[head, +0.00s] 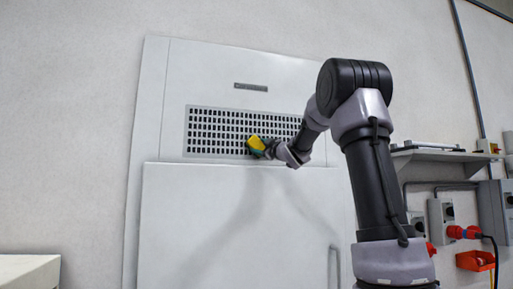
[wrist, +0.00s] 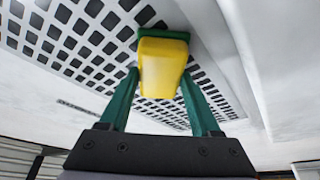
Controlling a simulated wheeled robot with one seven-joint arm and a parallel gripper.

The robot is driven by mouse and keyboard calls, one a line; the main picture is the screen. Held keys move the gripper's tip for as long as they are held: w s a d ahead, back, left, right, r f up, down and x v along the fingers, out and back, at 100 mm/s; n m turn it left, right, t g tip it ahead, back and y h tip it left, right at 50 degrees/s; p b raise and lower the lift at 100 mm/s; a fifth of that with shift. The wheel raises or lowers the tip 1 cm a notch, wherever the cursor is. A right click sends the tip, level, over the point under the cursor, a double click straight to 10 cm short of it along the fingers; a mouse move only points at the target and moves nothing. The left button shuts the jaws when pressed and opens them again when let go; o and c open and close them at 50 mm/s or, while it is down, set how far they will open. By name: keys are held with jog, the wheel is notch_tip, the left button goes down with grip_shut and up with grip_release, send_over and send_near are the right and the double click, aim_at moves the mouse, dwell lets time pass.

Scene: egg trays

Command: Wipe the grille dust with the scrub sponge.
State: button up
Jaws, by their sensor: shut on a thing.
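The scrub sponge (head: 255,144) is yellow with a green side. In the wrist view the sponge (wrist: 163,66) sits between the two green fingers of my gripper (wrist: 160,85), which is shut on it. The green side faces the grille (wrist: 75,40) and appears against it or very close; I cannot tell if it touches. In the head view the grille (head: 214,132) is a wide panel of dark slots on a white cabinet, and my gripper (head: 268,148) is at its lower right part. I cannot make out dust on the grille. My arm hides the grille's right end.
A white cabinet door (head: 230,215) with a vertical handle (head: 334,268) lies below the grille. A pale surface (head: 28,271) stands at lower left.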

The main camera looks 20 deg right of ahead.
jog(key=shift+w, duration=0.15)
jog(key=shift+a, duration=1.35)
jog(key=shift+w+a, duration=0.1)
jog(key=shift+a, duration=0.6)
jog(key=shift+c, duration=0.6)
jog(key=shift+s, duration=2.95)
jog(key=s, duration=0.3)
